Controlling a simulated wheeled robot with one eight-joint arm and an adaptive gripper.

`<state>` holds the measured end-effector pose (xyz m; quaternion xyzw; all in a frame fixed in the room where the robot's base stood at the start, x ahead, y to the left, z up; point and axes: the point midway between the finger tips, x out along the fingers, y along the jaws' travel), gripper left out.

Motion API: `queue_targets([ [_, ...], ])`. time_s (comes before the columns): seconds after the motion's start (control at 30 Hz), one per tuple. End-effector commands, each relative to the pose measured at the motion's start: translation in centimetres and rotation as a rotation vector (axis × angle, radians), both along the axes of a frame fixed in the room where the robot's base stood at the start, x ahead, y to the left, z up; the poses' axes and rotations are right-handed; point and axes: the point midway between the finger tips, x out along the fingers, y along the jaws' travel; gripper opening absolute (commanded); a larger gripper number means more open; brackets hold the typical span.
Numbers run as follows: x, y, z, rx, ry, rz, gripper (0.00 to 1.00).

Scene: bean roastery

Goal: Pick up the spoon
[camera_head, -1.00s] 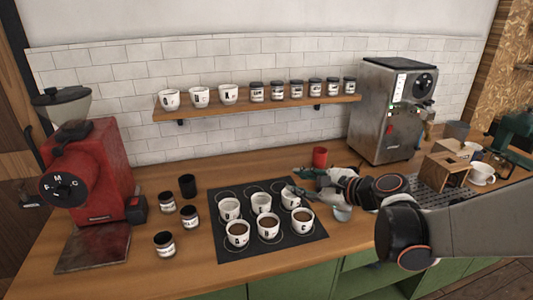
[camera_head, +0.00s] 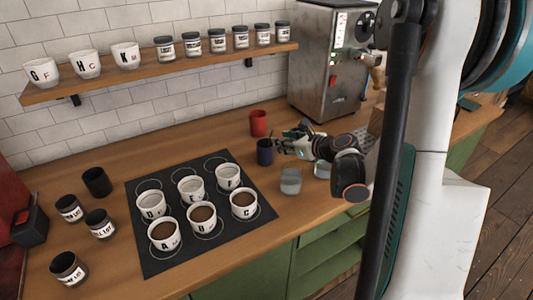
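I cannot make out a spoon for certain in the head view. My gripper (camera_head: 279,146) is over the counter, right of the black mat, with its fingers pointing left. Its fingertips are close beside a small dark blue cup (camera_head: 265,154); I cannot tell whether they touch it. A thin dark piece shows above the fingers, too small to identify. The finger gap is too small and partly hidden to judge, and I see nothing clearly held.
A red cup (camera_head: 258,122) stands behind the blue one. Several cups stand on the black mat (camera_head: 157,262). Dark jars (camera_head: 68,268) are at left. A steel machine (camera_head: 321,70) stands behind. My own body fills the right.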

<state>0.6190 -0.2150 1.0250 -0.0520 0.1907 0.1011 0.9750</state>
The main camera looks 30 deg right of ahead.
Motion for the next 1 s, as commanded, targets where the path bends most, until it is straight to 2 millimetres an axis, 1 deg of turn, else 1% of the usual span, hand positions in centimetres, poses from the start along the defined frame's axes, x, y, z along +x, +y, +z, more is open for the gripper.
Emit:
queue_targets([
  [0.03,0.6,0.2,-0.4,-0.001,0.000,0.001,0.31],
  [0.1,1.2,0.3,-0.6,-0.001,0.001,0.001,0.31],
  [0.37,2.4,0.8,-1.1,-0.001,0.000,0.002,0.31],
  [0.53,4.5,1.9,-1.9,-0.002,0.000,0.003,0.31],
  [0.6,5.4,2.0,-2.3,-0.001,0.001,0.003,0.31],
  [0.7,6.2,2.1,-2.5,-0.002,0.000,0.001,0.31],
  [0.9,6.3,2.1,-2.4,-0.001,0.000,0.000,0.31],
  [0.93,6.3,2.1,-2.4,-0.001,0.000,0.000,0.29],
  [0.97,6.3,2.1,-2.4,-0.001,0.000,0.000,0.22],
  [1.0,6.2,2.1,-2.4,-0.001,0.000,0.000,0.13],
])
